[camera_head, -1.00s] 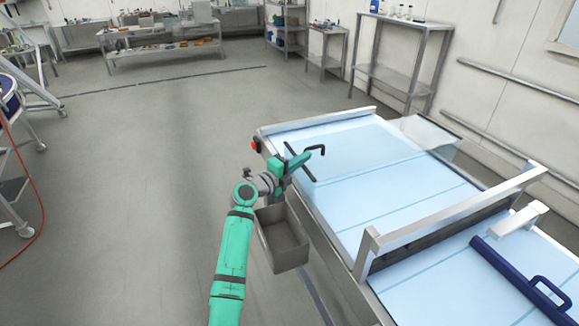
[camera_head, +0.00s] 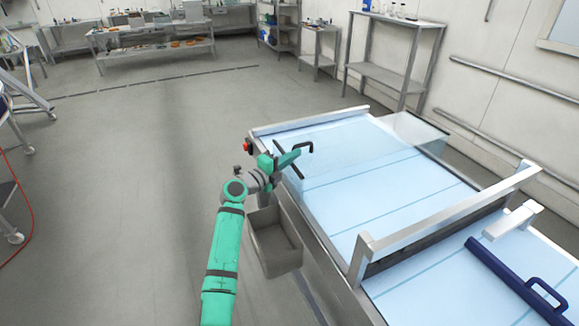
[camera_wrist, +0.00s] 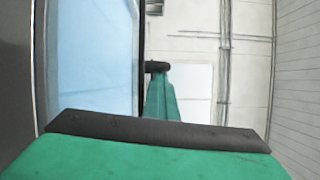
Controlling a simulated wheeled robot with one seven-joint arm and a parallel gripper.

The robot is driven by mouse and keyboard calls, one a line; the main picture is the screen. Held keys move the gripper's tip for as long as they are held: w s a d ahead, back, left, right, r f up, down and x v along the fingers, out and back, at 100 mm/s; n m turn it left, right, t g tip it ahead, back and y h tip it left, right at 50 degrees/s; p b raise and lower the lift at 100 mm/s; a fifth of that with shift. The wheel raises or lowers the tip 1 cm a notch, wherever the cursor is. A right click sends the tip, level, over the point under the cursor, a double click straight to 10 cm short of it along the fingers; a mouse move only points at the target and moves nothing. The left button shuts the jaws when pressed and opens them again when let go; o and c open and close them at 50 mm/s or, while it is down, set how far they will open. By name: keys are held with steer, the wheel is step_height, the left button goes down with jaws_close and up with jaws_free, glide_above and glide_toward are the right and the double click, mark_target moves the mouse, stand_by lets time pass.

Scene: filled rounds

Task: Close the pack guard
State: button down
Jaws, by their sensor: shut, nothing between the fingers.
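The pack guard seems to be the clear panel (camera_head: 375,143) over the far part of the light-blue bed. It looks tilted, but its exact angle is hard to tell. A thin dark bar (camera_head: 294,168) runs along its near left edge, with a black hooked handle (camera_head: 305,147) by it. My gripper (camera_head: 292,158) is shut and empty at this edge, close to the handle. In the wrist view, a small black piece, probably the handle (camera_wrist: 157,66), shows beside the dark edge. Whether my gripper touches it I cannot tell.
The blue bed (camera_head: 400,205) has a raised metal frame (camera_head: 440,222) across it. A blue bar with a loop handle (camera_head: 505,275) lies on the nearer section. An open grey bin (camera_head: 275,248) hangs below my wrist. Floor left of my arm is clear.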

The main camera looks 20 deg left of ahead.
steer(key=shift+s+d+f, duration=0.1)
steer(key=shift+s+d, duration=0.35)
steer(key=shift+d, duration=0.15)
steer(key=shift+s+d+f, duration=0.1)
steer(key=shift+s+d, duration=0.3)
steer(key=shift+d, duration=0.2)
steer(key=d+v, duration=0.1)
steer(key=v, duration=0.9)
steer(key=shift+s, duration=0.2)
